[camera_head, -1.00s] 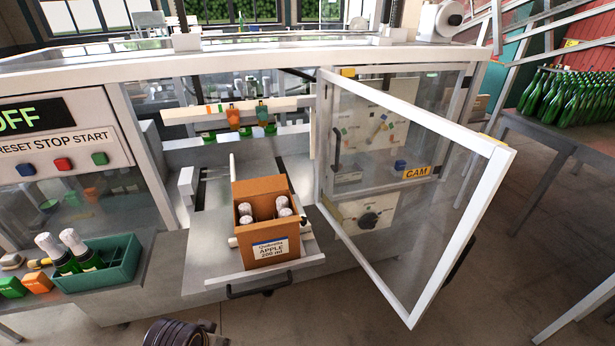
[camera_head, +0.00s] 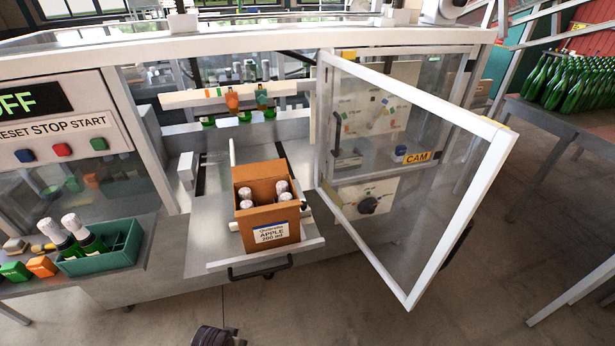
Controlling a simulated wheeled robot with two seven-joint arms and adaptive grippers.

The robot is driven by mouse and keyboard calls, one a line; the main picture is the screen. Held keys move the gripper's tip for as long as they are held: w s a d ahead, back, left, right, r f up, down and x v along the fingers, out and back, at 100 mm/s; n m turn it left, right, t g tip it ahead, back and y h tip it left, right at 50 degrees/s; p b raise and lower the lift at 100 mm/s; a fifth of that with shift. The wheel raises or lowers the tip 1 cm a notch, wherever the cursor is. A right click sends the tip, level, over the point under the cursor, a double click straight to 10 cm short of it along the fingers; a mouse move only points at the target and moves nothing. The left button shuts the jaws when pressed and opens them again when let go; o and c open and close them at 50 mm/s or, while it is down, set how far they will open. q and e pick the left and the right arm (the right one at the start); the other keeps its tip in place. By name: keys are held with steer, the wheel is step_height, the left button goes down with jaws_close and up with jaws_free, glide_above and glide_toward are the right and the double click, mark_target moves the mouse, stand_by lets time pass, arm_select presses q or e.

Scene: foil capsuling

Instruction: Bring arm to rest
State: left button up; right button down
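Neither of my grippers shows in the head view. Only a dark rounded part, which looks like a piece of my own arm, shows at the bottom edge. A cardboard box (camera_head: 270,228) labelled APPLE stands upright on the metal pull-out tray (camera_head: 215,240) of the machine. Several bottles with pale foil tops (camera_head: 281,187) stand inside the box. A green crate (camera_head: 122,252) on the ledge at left holds two foil-topped bottles (camera_head: 76,231), both leaning. No gripper touches any of these in view.
The machine's framed clear door (camera_head: 411,180) stands open, jutting toward me at right. The panel (camera_head: 62,140) at left reads OFF above RESET, STOP and START buttons. Green bottles (camera_head: 570,82) crowd a table at far right. The floor (camera_head: 400,325) in front is bare.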

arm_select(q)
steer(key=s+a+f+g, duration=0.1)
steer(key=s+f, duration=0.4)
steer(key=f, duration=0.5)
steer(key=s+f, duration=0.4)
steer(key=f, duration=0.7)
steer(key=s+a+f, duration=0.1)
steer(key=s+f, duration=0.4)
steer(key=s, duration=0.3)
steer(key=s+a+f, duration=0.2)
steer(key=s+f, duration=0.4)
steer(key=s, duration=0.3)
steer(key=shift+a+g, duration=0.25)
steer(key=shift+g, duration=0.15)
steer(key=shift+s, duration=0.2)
